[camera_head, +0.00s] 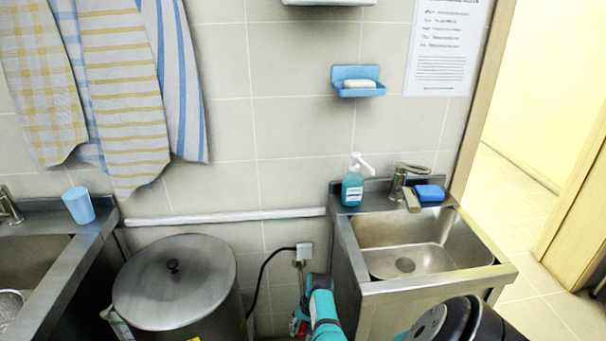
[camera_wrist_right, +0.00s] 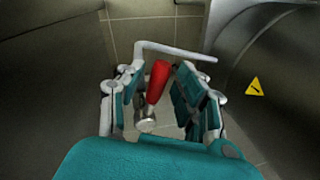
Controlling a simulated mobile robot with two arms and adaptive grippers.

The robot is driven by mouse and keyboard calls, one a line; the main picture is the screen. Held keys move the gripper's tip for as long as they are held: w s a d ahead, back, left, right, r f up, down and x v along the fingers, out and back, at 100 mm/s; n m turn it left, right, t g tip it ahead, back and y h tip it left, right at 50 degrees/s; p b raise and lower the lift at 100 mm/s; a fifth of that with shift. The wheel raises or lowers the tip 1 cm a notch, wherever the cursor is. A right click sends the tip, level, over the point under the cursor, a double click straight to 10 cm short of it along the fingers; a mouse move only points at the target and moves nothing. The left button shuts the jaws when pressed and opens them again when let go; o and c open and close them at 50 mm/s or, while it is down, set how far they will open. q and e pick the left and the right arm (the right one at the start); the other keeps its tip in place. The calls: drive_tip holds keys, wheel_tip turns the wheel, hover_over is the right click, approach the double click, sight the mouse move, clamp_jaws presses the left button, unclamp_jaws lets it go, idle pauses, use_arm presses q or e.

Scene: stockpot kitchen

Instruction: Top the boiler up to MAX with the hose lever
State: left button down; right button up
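The boiler (camera_head: 172,280) is a large steel pot with its lid on, at the lower left of the head view; its water level cannot be seen. In the right wrist view, the red lever handle (camera_wrist_right: 157,82) stands tilted on a metal fitting (camera_wrist_right: 145,122). My right gripper (camera_wrist_right: 160,95) is open, with its teal finger pads on either side of the red handle. A gap shows at the right pad; contact on the left is unclear. In the head view the right gripper (camera_head: 301,322) is low between the boiler and the sink stand. My left gripper is out of view.
A sink (camera_head: 420,243) stands right of my right gripper, with a soap bottle (camera_head: 352,185) and a blue sponge (camera_head: 430,193) on its back edge. Another counter (camera_head: 60,270) with a blue cup (camera_head: 79,204) is at left. Steel walls flank the gripper closely in the wrist view.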

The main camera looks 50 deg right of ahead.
drive_tip(key=shift+d+r, duration=0.1)
drive_tip(key=r, duration=0.4)
drive_tip(key=s+r, duration=0.1)
drive_tip(key=r, duration=0.2)
drive_tip(key=s+d+r, duration=0.1)
drive_tip(key=r, duration=0.3)
drive_tip(key=shift+r, duration=0.3)
idle(6.5)
